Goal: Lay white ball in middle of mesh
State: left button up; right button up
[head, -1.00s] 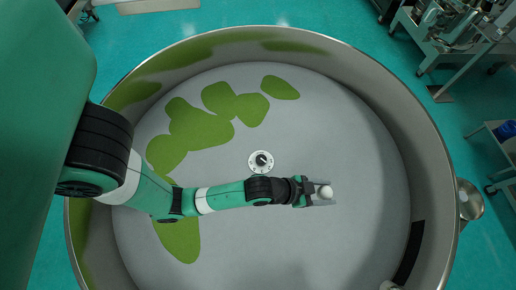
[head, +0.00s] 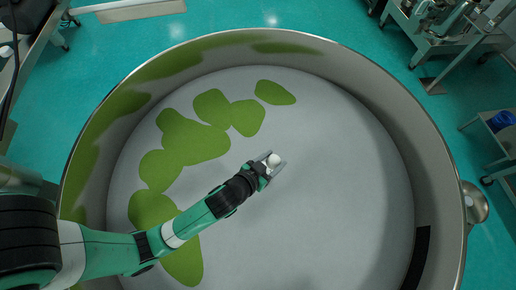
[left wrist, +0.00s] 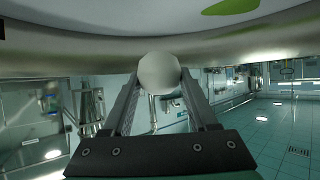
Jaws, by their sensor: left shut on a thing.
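The white ball (head: 273,160) is between the fingertips of my left gripper (head: 270,163), which is shut on it. In the left wrist view the ball (left wrist: 160,72) sits between the two grey fingers (left wrist: 159,80). The grey round mesh (head: 340,190) lies below, and the ball shows over about its middle. How high the ball is above the mesh, I cannot tell. The round dial-like fitting at the mesh centre is hidden behind my gripper. My right gripper is not in view.
A tall metal wall (head: 392,110) rings the mesh. Flat green patches (head: 195,143) cover its left and upper parts; the right part is bare. A black strip (head: 417,258) is on the wall at lower right. A trolley with a blue item (head: 502,120) stands outside.

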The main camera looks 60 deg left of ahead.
pick_arm(q)
jog(key=s+a+f+n+g+y+b, duration=0.2)
jog(key=s+a+f+n+y+b, duration=0.3)
jog(key=s+a+f, duration=0.3)
jog(key=shift+s+a+n+b, duration=0.3)
jog(key=shift+s+a+b, duration=0.2)
jog(key=shift+s+a, duration=0.4)
jog(key=s+f+b, duration=0.4)
jog(key=s+f, duration=0.2)
jog(key=shift+s+g+b, duration=0.15)
jog(key=shift+g+b, duration=0.15)
jog(key=b, duration=0.8)
send_over(235, 161)
jog(key=f, duration=0.9)
jog(key=shift+s+d, duration=0.25)
jog(key=shift+s, duration=0.15)
jog(key=shift+w+a+f, duration=0.1)
jog(key=shift+w, duration=0.05)
jog(key=shift+w+a+f, duration=0.1)
jog(key=shift+a+f, duration=0.05)
jog(key=shift+f, duration=0.2)
notch_tip(235, 161, down, 3)
jog(key=shift+f+b, duration=0.1)
jog(key=shift+b, duration=0.8)
